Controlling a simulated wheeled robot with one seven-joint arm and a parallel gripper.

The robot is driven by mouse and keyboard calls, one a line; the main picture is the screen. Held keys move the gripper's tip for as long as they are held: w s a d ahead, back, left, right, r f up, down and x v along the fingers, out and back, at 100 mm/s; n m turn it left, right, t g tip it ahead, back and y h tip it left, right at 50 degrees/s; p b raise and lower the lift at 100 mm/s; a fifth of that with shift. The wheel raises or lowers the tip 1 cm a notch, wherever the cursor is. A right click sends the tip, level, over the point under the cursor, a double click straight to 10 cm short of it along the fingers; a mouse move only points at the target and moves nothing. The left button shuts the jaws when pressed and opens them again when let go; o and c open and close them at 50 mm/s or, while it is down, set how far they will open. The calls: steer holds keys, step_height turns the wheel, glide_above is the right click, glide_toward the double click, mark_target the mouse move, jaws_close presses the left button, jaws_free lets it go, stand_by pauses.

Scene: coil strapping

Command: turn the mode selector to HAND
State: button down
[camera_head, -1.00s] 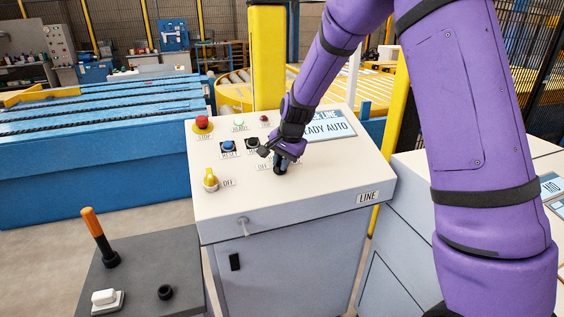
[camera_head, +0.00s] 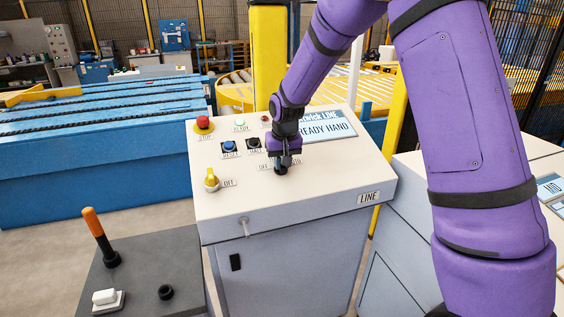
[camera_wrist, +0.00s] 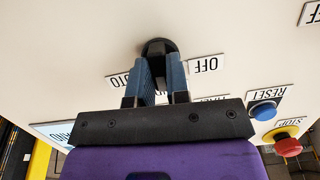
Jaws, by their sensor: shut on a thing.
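The mode selector is a black knob (camera_wrist: 158,47) on the sloped top of the LINE console (camera_head: 330,187). My gripper (camera_head: 281,166) stands over it, pointing down, with its fingers closed on the knob; the wrist view shows the two blue-faced fingers (camera_wrist: 160,76) around it. The OFF label (camera_wrist: 206,65) and part of the AUTO label (camera_wrist: 118,80) show beside the knob; the HAND label is hidden. The fingers cover much of the knob, so its pointer is not clear. The console display (camera_head: 325,127) reads READY HAND.
A red STOP button (camera_head: 203,123), a blue RESET button (camera_head: 227,145) and a black button (camera_head: 254,143) sit behind and left of my gripper. A yellow switch (camera_head: 211,178) is at the console's left. A grey stand with an orange-handled lever (camera_head: 97,231) is front left.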

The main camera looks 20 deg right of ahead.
mark_target(284, 168)
steer(key=shift+n, duration=0.4)
steer(key=c, duration=1.1)
jaws_free()
step_height(284, 168, up, 11)
steer(key=s, duration=0.2)
steer(key=shift+f, duration=0.15)
